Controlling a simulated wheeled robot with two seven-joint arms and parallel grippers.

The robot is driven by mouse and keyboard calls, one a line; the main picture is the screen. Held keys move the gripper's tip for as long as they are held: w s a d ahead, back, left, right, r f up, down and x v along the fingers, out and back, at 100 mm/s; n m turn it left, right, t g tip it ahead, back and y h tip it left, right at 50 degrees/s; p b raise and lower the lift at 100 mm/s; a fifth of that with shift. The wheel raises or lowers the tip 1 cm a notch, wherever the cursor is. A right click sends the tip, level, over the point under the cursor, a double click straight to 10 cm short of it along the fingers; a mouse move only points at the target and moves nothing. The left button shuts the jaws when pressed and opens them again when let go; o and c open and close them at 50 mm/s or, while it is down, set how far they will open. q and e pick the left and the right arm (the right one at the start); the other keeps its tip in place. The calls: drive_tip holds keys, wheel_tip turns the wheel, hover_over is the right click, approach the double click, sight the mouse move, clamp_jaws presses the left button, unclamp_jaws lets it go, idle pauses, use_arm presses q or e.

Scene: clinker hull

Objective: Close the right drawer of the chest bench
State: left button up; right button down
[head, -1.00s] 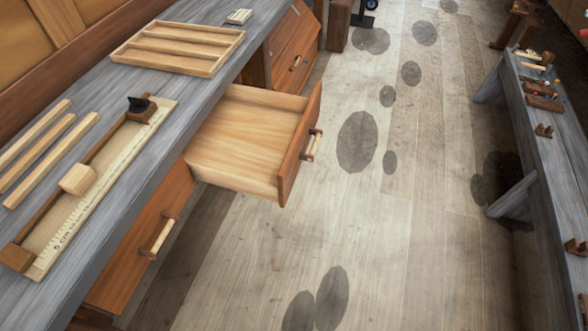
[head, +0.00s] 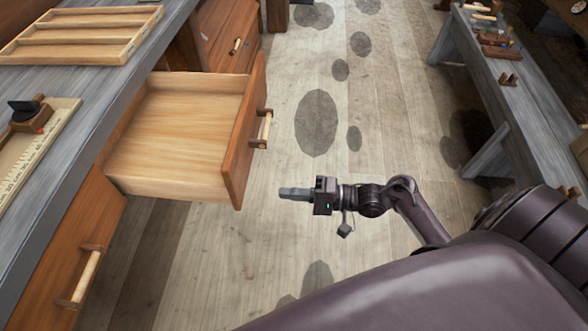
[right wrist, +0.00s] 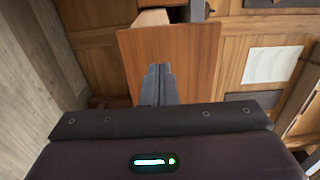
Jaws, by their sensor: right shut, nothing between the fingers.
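The open drawer (head: 180,140) of the chest bench juts out from under the grey benchtop in the head view, and its inside looks empty. Its orange-brown front (head: 245,135) carries a pale bar handle (head: 266,129). My right gripper (head: 283,193) is shut and empty, to the right of the drawer front and a little nearer to me, apart from it in the head view. In the right wrist view my shut fingers (right wrist: 158,70) point toward a wooden panel (right wrist: 185,65), which looks like the drawer front. My left gripper is not in view.
A shut drawer with a handle (head: 85,278) is at the lower left. A sectioned wooden tray (head: 130,52) lies on the benchtop. A second bench (head: 510,90) with tools stands at the right. The plank floor between is clear.

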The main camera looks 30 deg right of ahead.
sight(238, 189)
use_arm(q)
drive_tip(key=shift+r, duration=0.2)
use_arm(e)
drive_tip(key=x, duration=0.9)
drive_tip(key=shift+w+a+f, duration=0.1)
drive_tip(key=shift+w+a, duration=0.15)
